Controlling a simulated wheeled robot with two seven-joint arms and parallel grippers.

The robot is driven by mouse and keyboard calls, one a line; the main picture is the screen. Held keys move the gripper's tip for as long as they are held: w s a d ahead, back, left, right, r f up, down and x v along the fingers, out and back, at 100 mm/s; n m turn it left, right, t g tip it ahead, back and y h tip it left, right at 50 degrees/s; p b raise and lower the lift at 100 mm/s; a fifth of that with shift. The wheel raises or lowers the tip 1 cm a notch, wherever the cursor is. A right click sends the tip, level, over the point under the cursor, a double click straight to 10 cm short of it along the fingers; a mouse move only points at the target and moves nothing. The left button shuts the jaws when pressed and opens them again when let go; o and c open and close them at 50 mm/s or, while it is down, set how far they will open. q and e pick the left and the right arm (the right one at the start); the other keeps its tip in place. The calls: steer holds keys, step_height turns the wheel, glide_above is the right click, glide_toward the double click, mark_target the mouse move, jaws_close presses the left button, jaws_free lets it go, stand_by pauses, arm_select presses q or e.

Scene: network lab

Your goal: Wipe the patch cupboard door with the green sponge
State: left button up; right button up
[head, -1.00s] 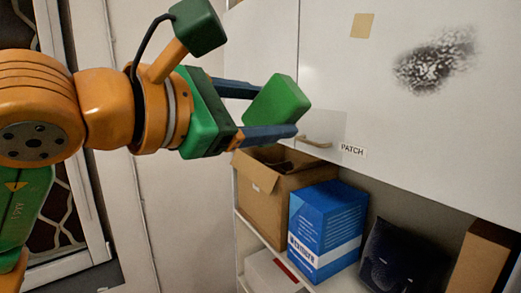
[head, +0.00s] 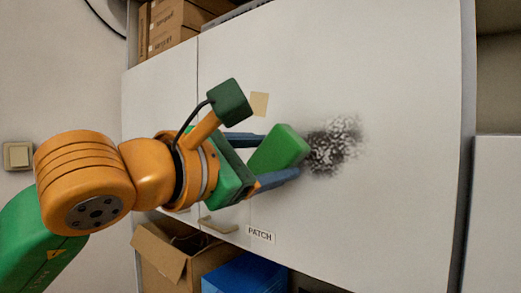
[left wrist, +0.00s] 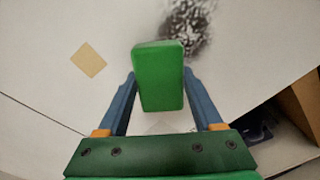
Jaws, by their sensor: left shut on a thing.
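The green sponge (head: 280,149) is held between the blue fingers of my left gripper (head: 268,160), which is shut on it. The sponge also shows in the left wrist view (left wrist: 158,77). The white patch cupboard door (head: 400,110) bears a PATCH label (head: 260,234) and a dark speckled smudge (head: 335,146). In the head view the sponge overlaps the smudge's left edge. In the left wrist view the smudge (left wrist: 187,35) lies just beyond the sponge's upper right. I cannot tell whether the sponge touches the door. My right gripper is not in view.
A tan square (head: 259,104) is on the door above the gripper. A handle (head: 218,226) sits at the door's lower left. Below are an open cardboard box (head: 160,255) and a blue box (head: 245,275). A light switch (head: 17,155) is at left.

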arm_select(q)
steer(key=shift+s, duration=0.25)
steer(key=shift+p+x, duration=0.4)
steer(key=shift+x, duration=0.6)
